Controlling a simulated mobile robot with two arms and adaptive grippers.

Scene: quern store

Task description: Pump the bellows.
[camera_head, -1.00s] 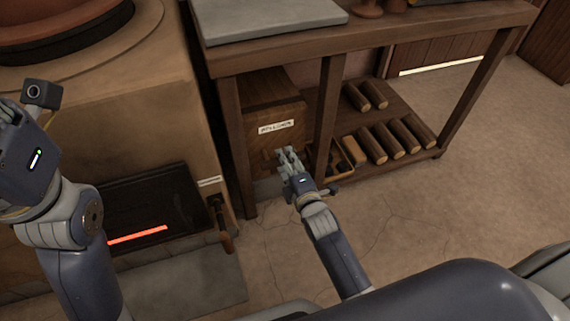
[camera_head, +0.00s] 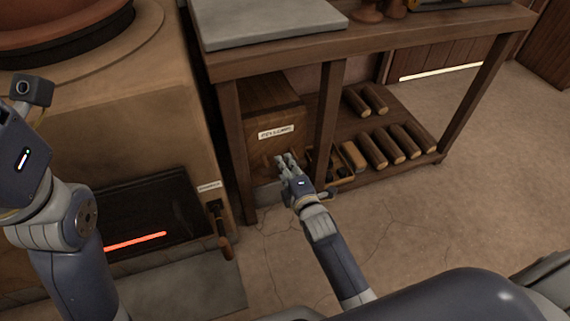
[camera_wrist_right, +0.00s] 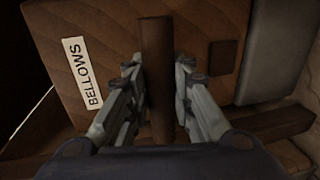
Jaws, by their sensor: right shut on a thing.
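The bellows (camera_head: 262,108) is a wooden box under the workbench, with a white label on its front. The right wrist view shows the label (camera_wrist_right: 82,74) reading "BELLOWS" and a dark wooden handle bar (camera_wrist_right: 157,50) in front of the box face. My right gripper (camera_head: 284,160) is at the lower front of the box. In the right wrist view its fingers (camera_wrist_right: 159,90) lie on both sides of the handle, shut on it. My left arm shows at the left edge of the head view, but its gripper fingers are out of the picture.
The workbench (camera_head: 290,55) has a leg (camera_head: 327,120) just right of the bellows. Several logs (camera_head: 372,150) and a small wooden tray lie on its lower shelf. A furnace with a glowing slot (camera_head: 135,242) stands at left. The floor (camera_head: 440,220) at right is clear.

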